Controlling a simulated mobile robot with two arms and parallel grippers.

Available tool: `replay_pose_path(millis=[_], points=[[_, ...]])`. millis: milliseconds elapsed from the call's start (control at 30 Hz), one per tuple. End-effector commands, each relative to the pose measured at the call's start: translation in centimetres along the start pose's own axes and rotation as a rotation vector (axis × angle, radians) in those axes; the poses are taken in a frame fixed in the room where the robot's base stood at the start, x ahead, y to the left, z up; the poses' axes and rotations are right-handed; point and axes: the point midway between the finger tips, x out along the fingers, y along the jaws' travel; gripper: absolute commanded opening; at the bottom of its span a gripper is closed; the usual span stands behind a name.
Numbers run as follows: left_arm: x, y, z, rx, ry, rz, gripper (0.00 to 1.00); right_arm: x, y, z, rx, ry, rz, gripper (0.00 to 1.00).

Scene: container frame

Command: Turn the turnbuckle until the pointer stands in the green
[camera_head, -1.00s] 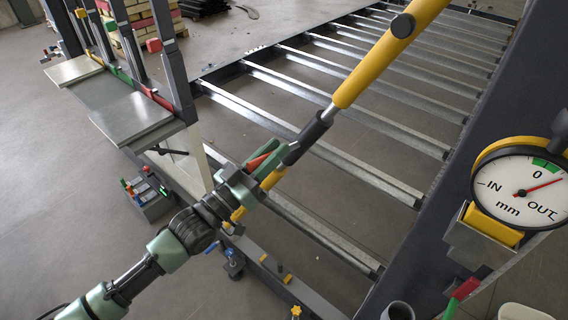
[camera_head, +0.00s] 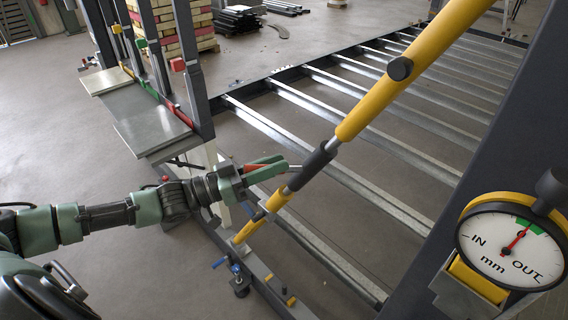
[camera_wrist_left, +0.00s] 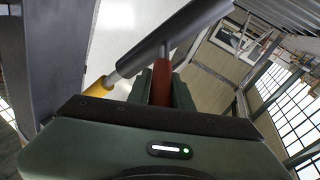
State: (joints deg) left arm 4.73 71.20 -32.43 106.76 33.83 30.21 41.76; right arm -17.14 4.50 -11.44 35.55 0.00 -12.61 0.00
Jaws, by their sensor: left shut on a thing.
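The turnbuckle is a long yellow brace (camera_head: 400,72) running diagonally, with a dark sleeve (camera_head: 313,167) at its middle and a yellow lower end (camera_head: 277,200). My left gripper (camera_head: 268,170) is beside the sleeve, shut on a red handle (camera_head: 257,167). In the left wrist view the red handle (camera_wrist_left: 162,84) stands between the fingers and meets the grey sleeve (camera_wrist_left: 175,35). The dial gauge (camera_head: 512,250) is at the lower right. Its red pointer (camera_head: 517,239) points up and right, with its tip at the green band (camera_head: 530,226) near 0. My right gripper is not in view.
A dark post (camera_head: 470,150) rises at the right beside the gauge. A floor frame with several steel crossbars (camera_head: 345,182) lies beneath the brace. Grey plates (camera_head: 150,122) on uprights stand at the left, behind my left arm. Open floor (camera_head: 60,120) lies at the far left.

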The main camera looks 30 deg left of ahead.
Motion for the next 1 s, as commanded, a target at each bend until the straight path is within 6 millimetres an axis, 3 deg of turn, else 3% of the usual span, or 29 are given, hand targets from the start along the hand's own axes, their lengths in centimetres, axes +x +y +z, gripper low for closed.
replay_pose_path(millis=[300,333,400,767,1000], points=[[0.0,0.1,0.0,-0.003,0.002,0.003,0.00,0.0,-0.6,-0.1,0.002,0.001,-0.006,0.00],[0.0,0.1,0.0,-0.003,0.002,0.003,0.29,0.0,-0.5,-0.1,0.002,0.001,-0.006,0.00],[0.0,0.1,0.0,-0.002,0.002,0.002,0.42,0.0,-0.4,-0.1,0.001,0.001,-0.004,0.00],[-0.3,0.0,0.1,0.000,-0.001,0.001,0.42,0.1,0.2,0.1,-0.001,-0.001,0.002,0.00],[-3.3,0.0,0.3,-0.001,-0.007,0.000,0.42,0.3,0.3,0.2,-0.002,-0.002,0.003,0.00]])
